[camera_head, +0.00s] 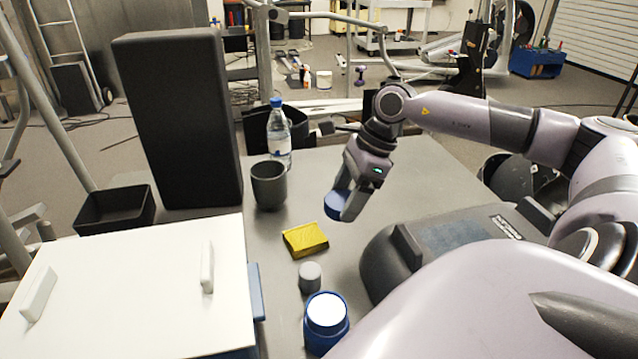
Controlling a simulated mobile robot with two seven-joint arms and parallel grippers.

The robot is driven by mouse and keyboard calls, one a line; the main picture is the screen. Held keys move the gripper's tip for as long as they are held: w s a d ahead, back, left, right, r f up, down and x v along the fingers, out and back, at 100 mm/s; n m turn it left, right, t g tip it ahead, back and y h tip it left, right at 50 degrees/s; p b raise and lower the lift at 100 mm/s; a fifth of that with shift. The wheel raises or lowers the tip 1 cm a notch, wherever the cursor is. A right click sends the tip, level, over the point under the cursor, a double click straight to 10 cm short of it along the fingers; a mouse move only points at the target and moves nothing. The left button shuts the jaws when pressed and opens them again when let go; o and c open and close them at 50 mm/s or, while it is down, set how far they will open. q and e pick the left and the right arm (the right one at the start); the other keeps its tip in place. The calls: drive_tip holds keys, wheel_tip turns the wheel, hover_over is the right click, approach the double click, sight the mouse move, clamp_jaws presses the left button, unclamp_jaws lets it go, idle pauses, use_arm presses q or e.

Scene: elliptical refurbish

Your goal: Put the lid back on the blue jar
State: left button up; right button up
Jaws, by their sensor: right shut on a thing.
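The blue jar (326,324) stands upright on the grey table at the front, near the bottom of the head view. Its top shows a white disc inside a blue rim. My right gripper (342,205) is shut on a round blue lid (335,206), beyond the jar and a little to its right. The lid is tilted in the fingers and appears above the table. Part of the lid is hidden by a finger. My left gripper is not in view.
A yellow sponge (305,239) and a small grey cylinder (310,277) lie between lid and jar. A dark cup (268,186) and a water bottle (279,135) stand behind. A white-topped box (130,290) fills the left. The table right of the cup is clear.

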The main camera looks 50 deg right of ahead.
drive_tip(key=shift+s+d, duration=0.3)
drive_tip(key=shift+d, duration=0.2)
drive_tip(key=shift+s+d, duration=0.25)
drive_tip(key=shift+d, duration=0.2)
drive_tip(key=shift+s+d+b, duration=0.45)
drive_tip(key=shift+s+d, duration=0.2)
drive_tip(key=shift+d, duration=0.35)
